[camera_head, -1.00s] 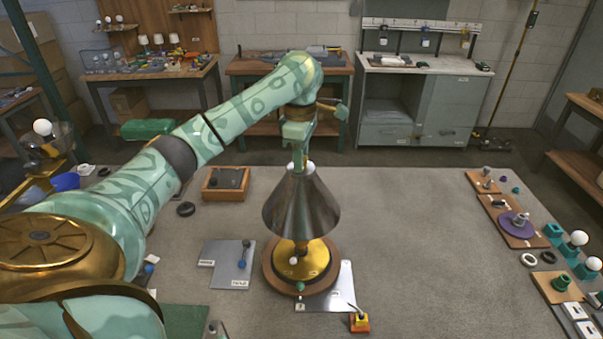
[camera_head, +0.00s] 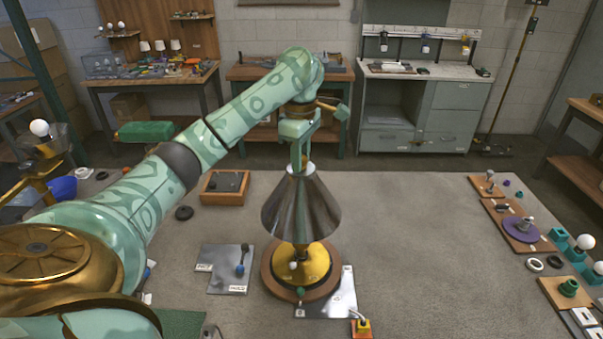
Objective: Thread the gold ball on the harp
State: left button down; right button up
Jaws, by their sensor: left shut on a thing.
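My left gripper (camera_head: 300,164) points down at the top of the lamp and is shut. What it holds is mostly hidden by the fingers; a small gold-coloured spot between them fits the gold ball. The metallic cone shade (camera_head: 301,210) stands upright on the lamp, its narrow top right under the fingertips. The harp is hidden by the shade and gripper, so I cannot tell whether the ball touches its top. The lamp's gold base (camera_head: 316,262) sits on a round wooden plinth (camera_head: 270,277). My right gripper is out of view.
An orange block (camera_head: 362,329) is in front. Trays and bulbs line the right edge. The mat between is clear.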

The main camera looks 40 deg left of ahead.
pick_arm(q)
jog(key=shift+f+m+b, duration=0.15)
jog(key=shift+m+b, duration=0.25)
jog(key=shift+m, duration=0.3)
jog(key=c, duration=1.3)
grip_release()
jog(key=shift+o, duration=0.2)
jog(key=shift+r+n+p, duration=0.25)
jog(key=shift+n+p, duration=0.5)
jog(key=shift+n, duration=0.05)
jog(key=n+p, duration=0.2)
jog(key=shift+n, duration=0.3)
jog(key=shift+f+n+p, duration=0.1)
jog(key=shift+n+p, duration=1.2)
jog(key=shift+p, duration=0.3)
